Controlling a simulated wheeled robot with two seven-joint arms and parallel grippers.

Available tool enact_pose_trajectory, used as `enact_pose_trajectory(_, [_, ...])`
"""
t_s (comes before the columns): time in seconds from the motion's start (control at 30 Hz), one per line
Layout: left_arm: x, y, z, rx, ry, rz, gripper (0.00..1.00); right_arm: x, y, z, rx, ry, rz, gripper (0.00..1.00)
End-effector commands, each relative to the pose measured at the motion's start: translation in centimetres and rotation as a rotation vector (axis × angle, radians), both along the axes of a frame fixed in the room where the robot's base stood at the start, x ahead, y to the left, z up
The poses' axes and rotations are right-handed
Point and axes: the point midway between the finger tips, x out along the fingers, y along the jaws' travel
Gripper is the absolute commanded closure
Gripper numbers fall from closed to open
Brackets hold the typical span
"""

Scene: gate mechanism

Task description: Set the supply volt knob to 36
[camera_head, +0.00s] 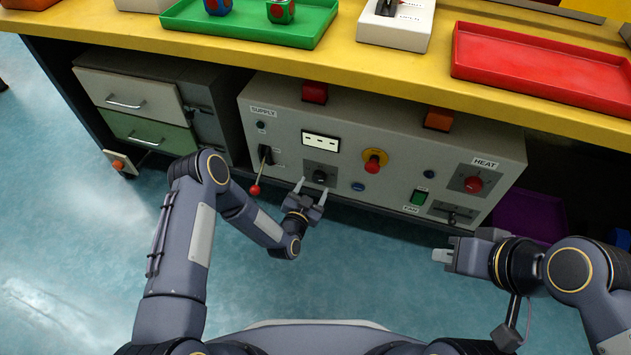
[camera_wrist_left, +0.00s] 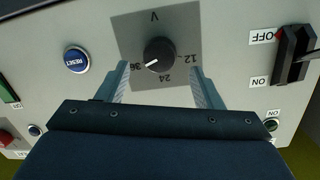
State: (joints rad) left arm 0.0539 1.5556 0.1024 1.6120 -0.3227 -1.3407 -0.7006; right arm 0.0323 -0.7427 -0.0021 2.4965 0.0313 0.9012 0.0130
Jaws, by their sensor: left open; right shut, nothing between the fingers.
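The supply volt knob (camera_head: 319,176) is a round black dial on a grey plate in the control panel. In the left wrist view the knob (camera_wrist_left: 160,54) has a white mark that points down-left, toward the printed 36. The labels 24 and 12 lie below and to the right of it. My left gripper (camera_head: 311,190) is open just in front of the knob. In the left wrist view its fingers (camera_wrist_left: 160,80) lie to either side of the knob; I cannot tell whether they touch it. My right gripper (camera_head: 443,257) is shut and empty, well away from the panel.
A red-tipped lever (camera_head: 255,189) juts out left of the knob. A blue reset button (camera_wrist_left: 76,60) is beside the knob. A red emergency button (camera_head: 373,163) is farther right. The yellow tabletop (camera_head: 390,65) overhangs the panel. The floor in front is clear.

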Motion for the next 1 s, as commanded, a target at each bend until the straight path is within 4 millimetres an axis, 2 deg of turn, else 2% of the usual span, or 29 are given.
enact_pose_trajectory(0.1, [-2.0, 0.7, 0.4, 0.0, 0.004, -0.001, 0.4, 0.0, 0.0, 0.9, 0.0, 0.0, 0.0, 1.0])
enact_pose_trajectory(0.3, [-3.8, 1.4, 0.5, 0.0, 0.002, 0.0, 0.4, 0.0, 0.0, 1.3, 0.0, 0.0, 0.0, 1.0])
enact_pose_trajectory(1.0, [-4.0, 1.5, 0.5, 0.0, 0.0, 0.0, 0.4, 0.0, 0.0, 1.3, 0.0, 0.0, 0.0, 1.0])
